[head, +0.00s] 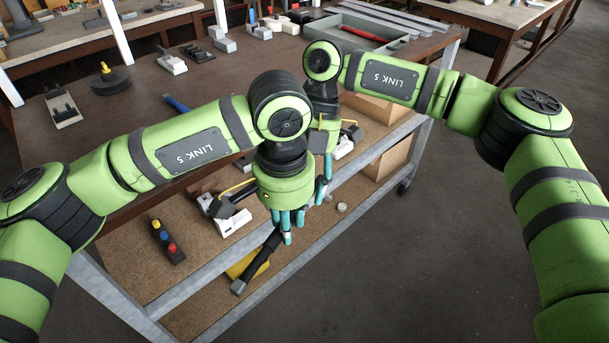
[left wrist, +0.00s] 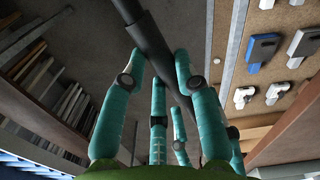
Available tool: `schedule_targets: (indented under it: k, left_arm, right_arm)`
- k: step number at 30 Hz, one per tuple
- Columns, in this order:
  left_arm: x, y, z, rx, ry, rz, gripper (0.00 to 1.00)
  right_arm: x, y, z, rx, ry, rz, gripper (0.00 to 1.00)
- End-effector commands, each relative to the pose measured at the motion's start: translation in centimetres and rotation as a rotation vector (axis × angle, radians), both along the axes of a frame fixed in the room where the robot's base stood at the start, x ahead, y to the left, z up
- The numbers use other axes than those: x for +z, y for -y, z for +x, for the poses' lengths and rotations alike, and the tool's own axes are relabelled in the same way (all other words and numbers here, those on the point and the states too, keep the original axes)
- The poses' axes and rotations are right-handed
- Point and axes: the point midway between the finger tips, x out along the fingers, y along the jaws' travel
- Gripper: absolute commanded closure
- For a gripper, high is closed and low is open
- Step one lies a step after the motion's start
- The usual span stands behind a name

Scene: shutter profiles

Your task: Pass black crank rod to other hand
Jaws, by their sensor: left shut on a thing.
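The black crank rod (head: 258,262) slants down and left from my left gripper (head: 285,225) in the head view, with a grey piece at its lower end. My left gripper has teal fingers pointing down and is shut on the rod. In the left wrist view the black rod (left wrist: 152,42) runs from the top edge down between the teal fingers of my left gripper (left wrist: 160,75). My right gripper (head: 324,185) is close beside it on the right, partly hidden behind the left wrist; its teal fingers point down, and whether it holds anything cannot be made out.
Under the hands is a trolley shelf (head: 125,255) with a dark block with coloured buttons (head: 167,241), white parts and a yellow item (head: 247,265). Cardboard boxes (head: 385,155) stand farther right. A brown tabletop (head: 130,130) lies behind. Open floor (head: 430,250) is at right.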

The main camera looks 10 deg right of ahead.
Motion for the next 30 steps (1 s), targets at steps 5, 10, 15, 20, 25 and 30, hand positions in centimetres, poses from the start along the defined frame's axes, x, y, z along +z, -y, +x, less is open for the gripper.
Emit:
schedule_targets:
  k: [5,10,15,20,25,30]
  left_arm:
    - [0.0,0.0,0.0,0.0,0.001,-0.001,1.0]
    - [0.0,0.1,-0.1,-0.004,-0.001,-0.002,1.0]
    - [0.1,0.2,-0.1,-0.006,-0.001,-0.004,0.42]
    - [0.0,0.1,-0.1,-0.003,-0.001,-0.002,0.42]
    - [0.3,0.0,0.0,-0.001,0.0,-0.001,0.42]
    - [2.6,0.1,0.0,-0.001,0.004,-0.003,0.42]
  right_arm:
    - [0.0,0.0,0.0,0.0,0.0,0.0,0.75]
    - [0.1,0.0,0.0,0.0,0.001,0.002,1.0]
    - [0.1,-0.1,0.1,0.0,0.003,0.005,1.0]
    - [0.1,-0.1,0.0,0.0,0.001,0.003,1.0]
    - [0.1,0.0,0.0,0.0,0.001,0.002,1.0]
    - [0.1,0.0,0.0,0.0,0.0,0.001,1.0]
